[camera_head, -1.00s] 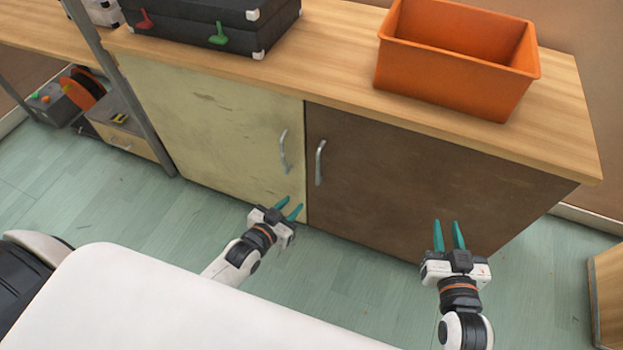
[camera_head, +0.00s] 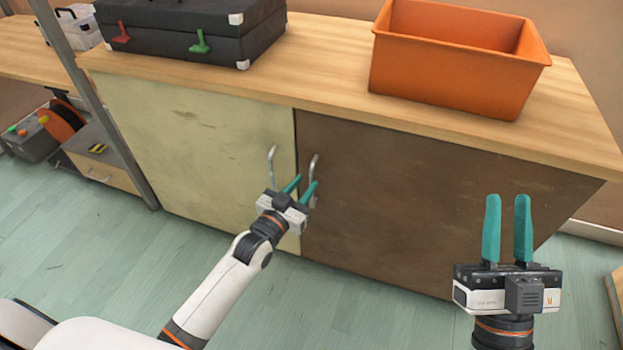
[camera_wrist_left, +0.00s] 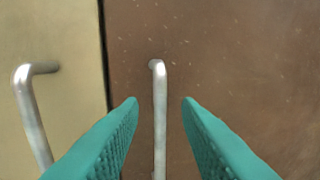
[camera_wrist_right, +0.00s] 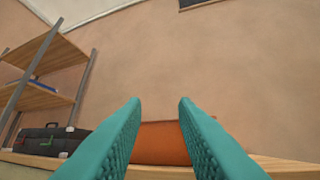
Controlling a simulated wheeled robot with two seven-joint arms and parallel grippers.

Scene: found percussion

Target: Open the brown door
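The brown door (camera_head: 400,190) is the right door of the low cabinet and is closed. Its metal handle (camera_head: 313,168) stands upright near its left edge. My left gripper (camera_head: 301,188) is open at this handle. In the left wrist view the handle (camera_wrist_left: 159,110) lies between the two teal fingers, with a gap on both sides. How deep it sits between them I cannot tell. My right gripper (camera_head: 507,228) is open and empty, raised in front of the right part of the brown door.
The cream door (camera_head: 195,140) beside it is closed, with its own handle (camera_head: 271,165) close to my left gripper. An orange bin (camera_head: 440,75) and a black case (camera_head: 185,35) stand on the wooden top (camera_head: 325,85). Green floor (camera_head: 90,240) in front is clear.

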